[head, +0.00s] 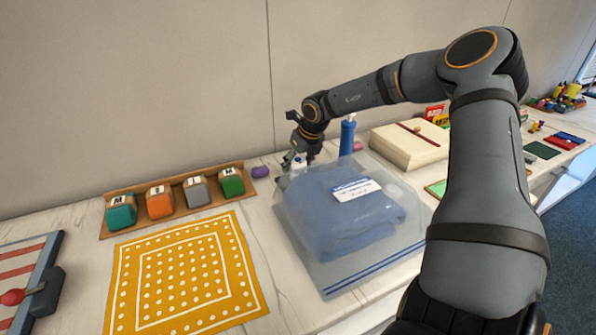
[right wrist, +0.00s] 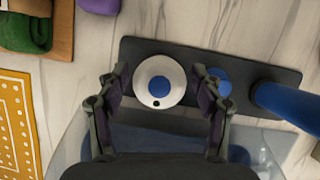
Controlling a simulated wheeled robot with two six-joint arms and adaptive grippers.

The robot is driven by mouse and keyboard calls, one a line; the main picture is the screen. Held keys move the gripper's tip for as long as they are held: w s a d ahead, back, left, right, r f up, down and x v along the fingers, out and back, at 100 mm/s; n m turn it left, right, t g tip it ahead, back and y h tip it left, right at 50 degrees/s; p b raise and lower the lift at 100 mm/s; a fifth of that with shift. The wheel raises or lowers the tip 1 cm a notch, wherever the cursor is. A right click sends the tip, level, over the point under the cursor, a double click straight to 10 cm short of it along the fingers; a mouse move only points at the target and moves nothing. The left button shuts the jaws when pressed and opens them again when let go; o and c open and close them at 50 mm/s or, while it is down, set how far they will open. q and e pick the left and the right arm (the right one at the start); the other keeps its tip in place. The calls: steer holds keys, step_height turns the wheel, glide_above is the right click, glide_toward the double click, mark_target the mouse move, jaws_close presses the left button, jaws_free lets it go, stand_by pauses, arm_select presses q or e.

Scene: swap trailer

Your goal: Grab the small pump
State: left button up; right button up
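A small round white pump with a blue centre (right wrist: 160,82) stands on a dark base plate (right wrist: 140,47) in the right wrist view. It also shows in the head view as a small white shape (head: 298,161), partly hidden under my right gripper. My right gripper (head: 297,150) points down over it. In the right wrist view my right gripper's fingers (right wrist: 160,95) are open, one on each side of the white pump, with a small gap visible on each side. My left gripper is not in view.
A tall blue cylinder (head: 347,137) stands just right of my right gripper. A clear bag with folded blue cloth (head: 335,262) lies in front. A wooden rack (head: 245,166) with coloured rolls and an orange dotted cloth (head: 185,275) are at left. The wall is close behind.

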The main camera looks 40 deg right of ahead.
steer(key=c, duration=1.1)
step_height(320, 180, up, 10)
